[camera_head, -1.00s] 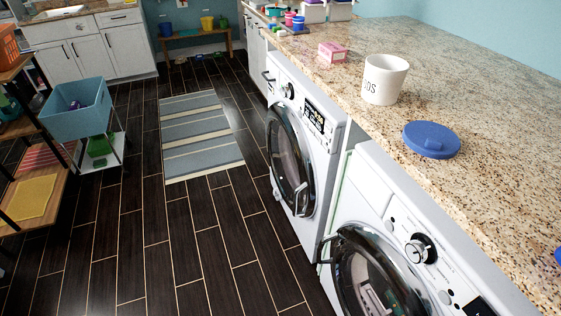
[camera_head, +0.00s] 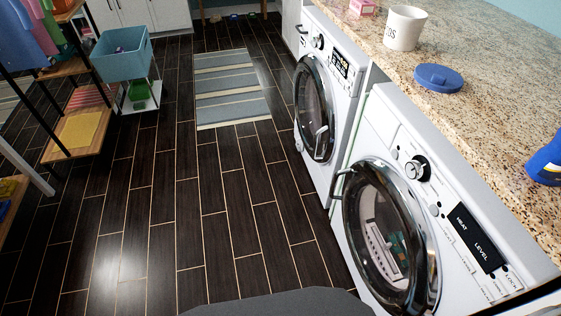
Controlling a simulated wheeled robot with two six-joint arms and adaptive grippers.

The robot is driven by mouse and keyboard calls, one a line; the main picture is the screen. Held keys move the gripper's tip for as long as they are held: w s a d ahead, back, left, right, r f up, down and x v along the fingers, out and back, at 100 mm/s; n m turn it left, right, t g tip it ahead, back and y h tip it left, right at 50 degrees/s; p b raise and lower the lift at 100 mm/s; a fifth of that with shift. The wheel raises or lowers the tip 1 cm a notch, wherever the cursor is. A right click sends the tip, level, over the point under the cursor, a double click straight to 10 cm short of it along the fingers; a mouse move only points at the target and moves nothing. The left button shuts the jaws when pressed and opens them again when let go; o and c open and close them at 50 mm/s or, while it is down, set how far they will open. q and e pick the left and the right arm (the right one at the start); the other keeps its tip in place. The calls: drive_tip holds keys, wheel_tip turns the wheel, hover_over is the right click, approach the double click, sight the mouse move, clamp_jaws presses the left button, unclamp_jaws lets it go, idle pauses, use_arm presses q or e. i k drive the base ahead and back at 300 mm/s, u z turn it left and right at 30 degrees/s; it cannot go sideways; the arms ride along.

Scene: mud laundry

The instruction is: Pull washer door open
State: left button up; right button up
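Two white front-loading machines stand under the counter on the right. The farther one is the likely washer (camera_head: 337,88); its round dark glass door (camera_head: 312,106) looks shut, with a handle (camera_head: 321,140) on its lower right side. The nearer machine (camera_head: 400,132) has a panel reading "HEAT LEVEL". Its round glass door (camera_head: 382,240) also looks shut, with a handle (camera_head: 341,183) at its upper left. Neither of my grippers is in view.
A granite counter (camera_head: 490,75) above the machines holds a white bucket (camera_head: 404,28), a blue lid (camera_head: 438,78) and a blue bottle (camera_head: 546,160). A striped rug (camera_head: 228,88) lies on the open dark floor (camera_head: 150,220). A blue bin (camera_head: 122,55) and shelves (camera_head: 80,130) stand left.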

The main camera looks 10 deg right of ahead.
sight(310, 64)
drive_tip(key=z, duration=0.15)
drive_tip(key=k, duration=0.3)
drive_tip(key=u, duration=0.8)
drive_tip(key=i, duration=1.45)
drive_tip(key=z, duration=0.75)
drive_tip(key=i, duration=0.8)
drive_tip(key=z, duration=1.45)
drive_tip(key=i, duration=0.6)
drive_tip(key=z, duration=0.55)
